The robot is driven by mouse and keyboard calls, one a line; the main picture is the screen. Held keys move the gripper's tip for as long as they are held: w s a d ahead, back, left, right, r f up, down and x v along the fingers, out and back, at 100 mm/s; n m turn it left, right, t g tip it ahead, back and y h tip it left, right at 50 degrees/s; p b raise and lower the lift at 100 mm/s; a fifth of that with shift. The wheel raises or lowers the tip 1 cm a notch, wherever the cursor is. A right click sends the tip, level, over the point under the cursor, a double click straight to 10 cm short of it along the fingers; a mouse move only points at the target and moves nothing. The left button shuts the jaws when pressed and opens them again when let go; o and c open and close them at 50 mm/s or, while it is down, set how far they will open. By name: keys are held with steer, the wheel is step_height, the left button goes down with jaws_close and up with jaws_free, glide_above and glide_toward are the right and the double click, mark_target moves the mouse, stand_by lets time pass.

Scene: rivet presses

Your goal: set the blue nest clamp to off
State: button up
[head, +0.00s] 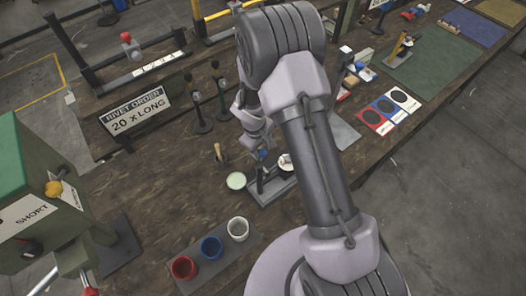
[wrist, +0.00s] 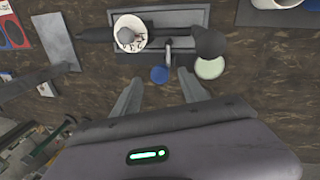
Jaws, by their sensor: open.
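The nest clamp shows as a small lever with a round blue knob (wrist: 160,74) in the wrist view. Its grey stem (wrist: 169,50) rises toward the grey base plate (wrist: 180,18). A white round piece with dark marks (wrist: 130,45) sits on the left of that plate. In the head view the blue knob (head: 263,155) shows small just below my gripper (head: 257,143). In the wrist view my gripper (wrist: 158,76) is open and empty, with one finger on each side of the knob. I cannot tell whether the fingers reach its height.
A pale green disc (wrist: 210,68) lies right of the knob. Red (head: 184,268), blue (head: 211,247) and white (head: 238,229) cups stand near the front. A green press marked SHORT (head: 35,200) stands at left. A sign (head: 136,110) reads 20 X LONG.

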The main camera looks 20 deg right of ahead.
mark_target(263, 151)
steer(key=f, duration=0.3)
steer(key=shift+w+d+f, duration=0.2)
steer(key=shift+d+f, duration=0.05)
steer(key=shift+d, duration=0.05)
jaws_close()
steer(key=shift+r, duration=0.1)
stand_by(1.1)
